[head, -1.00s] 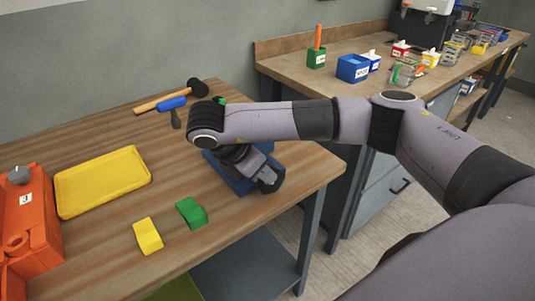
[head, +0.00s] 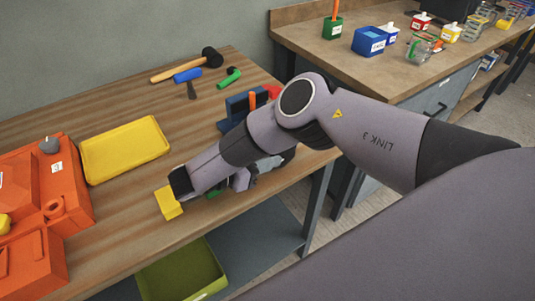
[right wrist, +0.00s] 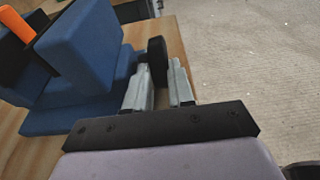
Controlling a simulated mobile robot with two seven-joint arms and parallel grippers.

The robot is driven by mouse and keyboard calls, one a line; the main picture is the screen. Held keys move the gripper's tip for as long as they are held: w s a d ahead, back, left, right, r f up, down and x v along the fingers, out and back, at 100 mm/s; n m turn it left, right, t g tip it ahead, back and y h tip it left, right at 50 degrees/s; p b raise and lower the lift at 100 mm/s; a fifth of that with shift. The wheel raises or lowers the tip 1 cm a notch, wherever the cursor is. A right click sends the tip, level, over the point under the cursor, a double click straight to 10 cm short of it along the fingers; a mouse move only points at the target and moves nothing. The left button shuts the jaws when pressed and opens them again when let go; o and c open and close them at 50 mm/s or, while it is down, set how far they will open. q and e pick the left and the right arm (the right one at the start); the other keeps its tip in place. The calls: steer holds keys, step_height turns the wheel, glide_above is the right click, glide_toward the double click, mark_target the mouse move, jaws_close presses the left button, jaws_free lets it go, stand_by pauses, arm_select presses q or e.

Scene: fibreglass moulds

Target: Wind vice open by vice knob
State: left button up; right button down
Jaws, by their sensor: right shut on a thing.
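The blue vice (head: 236,107) stands near the right edge of the wooden bench, with an orange piece (head: 252,99) upright in it. In the right wrist view the vice (right wrist: 90,55) fills the left side, and the orange piece (right wrist: 45,21) shows at its top. The dark vice knob (right wrist: 156,52) sits beside the vice body. My right gripper (right wrist: 161,78) is shut on the knob, one pale finger on each side. In the head view my right arm covers the knob and part of the vice. My left gripper is not in view.
A yellow block (head: 168,203) and a mostly hidden green block lie by my arm. A yellow tray (head: 125,150), orange moulds (head: 65,190), a hammer (head: 188,66), and a blue-handled tool (head: 187,75) lie on the bench. A green bin (head: 185,272) stands below.

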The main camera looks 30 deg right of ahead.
steer(key=shift+f, duration=0.1)
stand_by(0.5)
steer(key=c, duration=1)
jaws_free()
steer(key=shift+o, duration=0.2)
steer(key=shift+b+v, duration=0.5)
steer(key=shift+v, duration=3.1)
steer(key=shift+f, duration=0.15)
